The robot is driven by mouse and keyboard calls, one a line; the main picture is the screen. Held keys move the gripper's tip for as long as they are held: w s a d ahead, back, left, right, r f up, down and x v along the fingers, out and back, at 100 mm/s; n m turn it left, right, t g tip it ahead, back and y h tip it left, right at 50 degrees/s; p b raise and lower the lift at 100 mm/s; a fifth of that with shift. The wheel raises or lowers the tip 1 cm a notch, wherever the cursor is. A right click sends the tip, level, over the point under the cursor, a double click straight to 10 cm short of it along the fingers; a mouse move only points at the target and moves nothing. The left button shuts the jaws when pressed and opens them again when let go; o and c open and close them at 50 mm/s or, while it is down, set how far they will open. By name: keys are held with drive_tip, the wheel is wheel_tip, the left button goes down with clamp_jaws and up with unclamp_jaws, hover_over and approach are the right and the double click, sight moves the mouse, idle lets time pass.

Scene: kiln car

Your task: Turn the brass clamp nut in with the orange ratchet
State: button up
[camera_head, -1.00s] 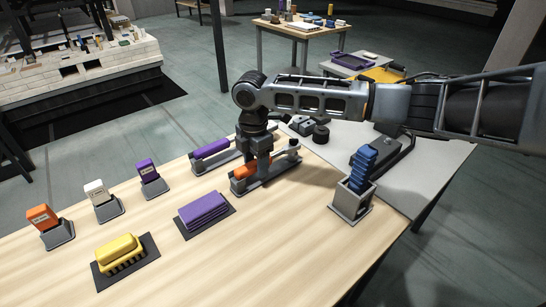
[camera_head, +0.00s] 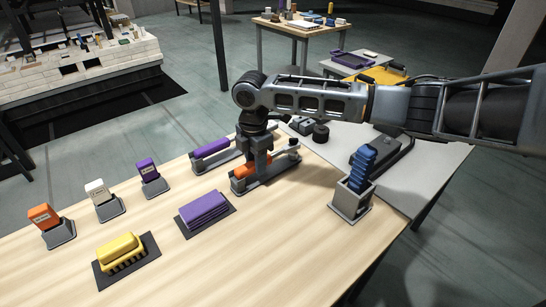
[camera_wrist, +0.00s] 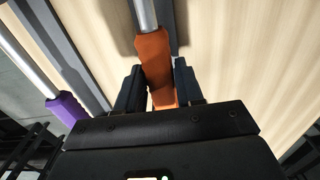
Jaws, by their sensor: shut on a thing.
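The orange ratchet (camera_head: 240,180) lies in a grey cradle (camera_head: 262,184) on the wooden table. Its orange handle (camera_wrist: 153,58) and a metal shaft show in the wrist view. My gripper (camera_head: 257,168) points down over the cradle and is shut on the orange handle. In the wrist view my gripper (camera_wrist: 160,92) has one dark finger on each side of the handle. Part of the ratchet is hidden behind the gripper in the head view. I cannot make out the brass clamp nut in these frames.
A purple-handled tool (camera_head: 211,148) lies in a parallel cradle just behind. A purple block (camera_head: 203,208), a yellow brush-like thing (camera_head: 120,250) and three small stands are to the left. A grey holder with blue pieces (camera_head: 352,200) stands to the right.

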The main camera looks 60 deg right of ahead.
clamp_jaws()
drive_tip(key=shift+r+p, duration=0.7)
drive_tip(key=shift+r+p, duration=2.55)
drive_tip(key=shift+r, duration=0.35)
